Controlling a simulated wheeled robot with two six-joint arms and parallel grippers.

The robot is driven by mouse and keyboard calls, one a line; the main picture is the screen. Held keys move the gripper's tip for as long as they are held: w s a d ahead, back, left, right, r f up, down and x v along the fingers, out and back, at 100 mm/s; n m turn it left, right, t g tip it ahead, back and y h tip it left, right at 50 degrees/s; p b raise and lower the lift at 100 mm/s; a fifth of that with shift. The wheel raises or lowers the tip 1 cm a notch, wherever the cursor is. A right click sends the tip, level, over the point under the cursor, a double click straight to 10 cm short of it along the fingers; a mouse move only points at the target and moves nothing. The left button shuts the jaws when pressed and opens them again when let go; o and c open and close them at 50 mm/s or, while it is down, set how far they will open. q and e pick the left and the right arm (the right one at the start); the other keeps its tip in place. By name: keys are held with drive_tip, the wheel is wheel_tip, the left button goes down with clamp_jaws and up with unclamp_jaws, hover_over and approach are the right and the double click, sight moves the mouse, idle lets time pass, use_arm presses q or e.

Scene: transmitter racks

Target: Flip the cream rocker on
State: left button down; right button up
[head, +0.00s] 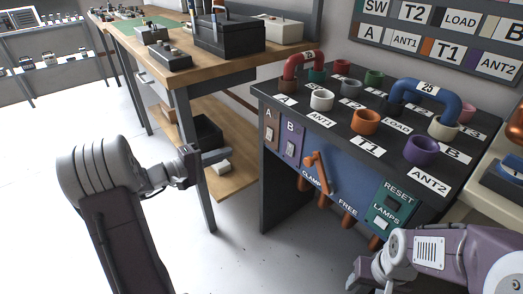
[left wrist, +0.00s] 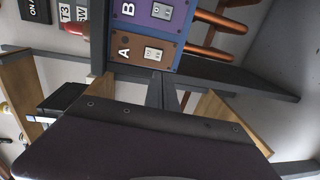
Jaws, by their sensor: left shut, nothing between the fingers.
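The rack's front has a brown panel A (head: 271,131) and a purple panel B (head: 291,146) beside it. Each carries a small pale rocker plate. In the left wrist view, the rocker on panel A (left wrist: 154,54) looks whitish to cream, and the one on panel B (left wrist: 162,11) looks similar; their on or off position is too small to tell. My left gripper (head: 219,156) is shut and empty, left of the panels and apart from them in the head view. In the wrist view its fingers (left wrist: 162,90) point toward panel A. My right gripper (head: 362,274) is low, near the bottom edge, its fingers unclear.
An orange lever (head: 318,172) and a green RESET panel (head: 388,208) are further right on the rack front. Coloured sockets and a blue cable link (head: 425,92) stand on top. A wooden workbench (head: 181,76) is behind left. White floor is clear between.

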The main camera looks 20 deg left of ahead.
use_arm(q)
drive_tip(key=shift+r, duration=0.1)
drive_tip(key=shift+d, duration=0.15)
drive_tip(key=b, duration=0.4)
approach(268, 139)
drive_tip(key=x, duration=0.6)
drive_tip(key=shift+w+d, duration=0.3)
